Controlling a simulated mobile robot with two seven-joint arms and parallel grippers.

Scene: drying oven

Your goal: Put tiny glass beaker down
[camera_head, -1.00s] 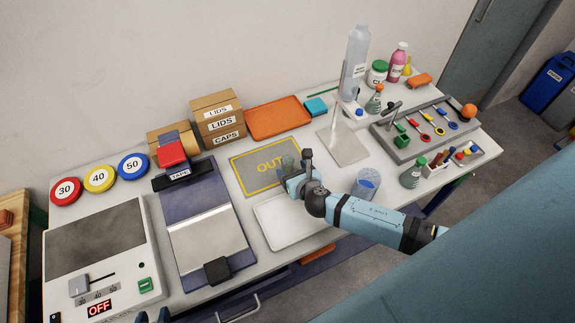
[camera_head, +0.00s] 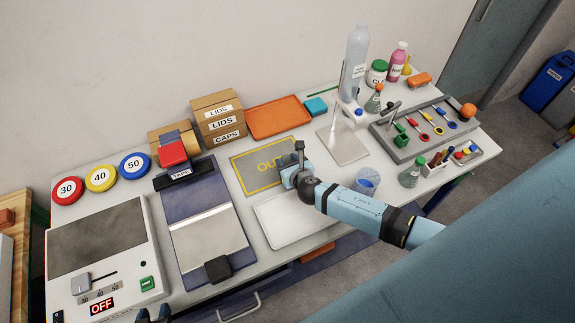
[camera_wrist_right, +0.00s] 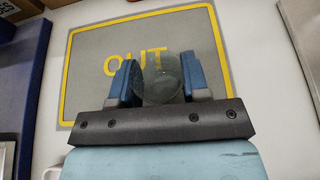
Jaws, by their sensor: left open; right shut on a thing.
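My right gripper (camera_head: 292,166) is over the right part of the grey mat (camera_head: 252,184) with the yellow border and the word OUT. In the right wrist view, its two blue fingers (camera_wrist_right: 160,80) are shut on the tiny glass beaker (camera_wrist_right: 160,76), a greenish see-through round shape between them. The mat lies behind it, and I cannot tell whether the beaker touches it. In the head view the beaker is hard to make out. My left gripper (camera_head: 153,315) shows only as dark tips at the bottom edge, open.
A white tray (camera_head: 295,221) lies in front of the mat. A stand with a metal plate (camera_head: 343,146) is to its right, and a blue cup (camera_head: 368,182) is beside my right arm. An orange tray (camera_head: 279,117) and LIDS boxes (camera_head: 218,118) are behind. The mat's left part is clear.

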